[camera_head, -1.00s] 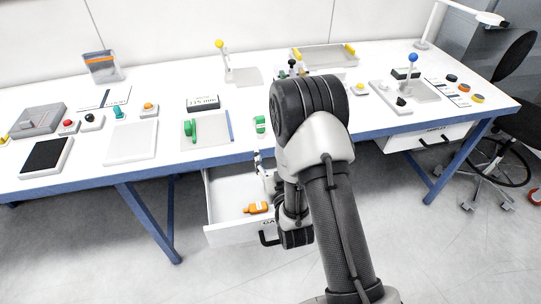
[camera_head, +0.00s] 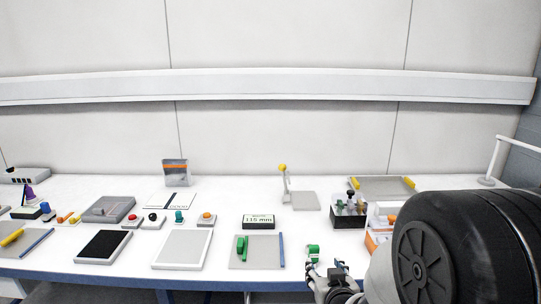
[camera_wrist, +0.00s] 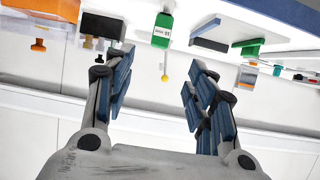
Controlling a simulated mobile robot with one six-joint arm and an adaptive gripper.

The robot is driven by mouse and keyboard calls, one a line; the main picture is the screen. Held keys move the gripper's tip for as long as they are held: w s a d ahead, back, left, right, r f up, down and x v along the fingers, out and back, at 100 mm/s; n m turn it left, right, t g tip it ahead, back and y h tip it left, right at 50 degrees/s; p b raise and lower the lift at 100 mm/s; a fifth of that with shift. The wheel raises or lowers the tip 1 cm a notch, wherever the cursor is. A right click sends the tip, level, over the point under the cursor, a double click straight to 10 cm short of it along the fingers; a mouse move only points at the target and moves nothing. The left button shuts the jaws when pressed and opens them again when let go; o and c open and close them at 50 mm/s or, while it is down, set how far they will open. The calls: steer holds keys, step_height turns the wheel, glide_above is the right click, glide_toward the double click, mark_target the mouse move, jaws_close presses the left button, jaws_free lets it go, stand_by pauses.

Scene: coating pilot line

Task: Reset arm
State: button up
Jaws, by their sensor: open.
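My gripper (camera_head: 335,268) is at the lower right of the head view, by the front edge of the white table (camera_head: 215,283). Its two blue-padded fingers (camera_wrist: 160,68) stand apart in the wrist view, with nothing between them. A small green item (camera_head: 313,252) is just behind the gripper in the head view. A green labelled item (camera_wrist: 162,29) shows beyond the fingers in the wrist view. My dark arm joint covers the right end of the table.
A display reading 115 mm (camera_head: 258,221), a grey plate with a green piece (camera_head: 262,252), a black holder (camera_head: 348,215) and a yellow-knobbed stand (camera_head: 284,185) are on the table. A lamp (camera_head: 491,165) stands at the right. The space above the table's middle is clear.

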steer(key=s+r+g, duration=0.3)
steer(key=s, duration=0.7)
steer(key=s+r+g, duration=0.3)
steer(key=s, duration=0.8)
steer(key=s+r+g, duration=0.2)
steer(key=s+r, duration=0.1)
steer(key=s, duration=0.8)
steer(key=shift+g, duration=0.4)
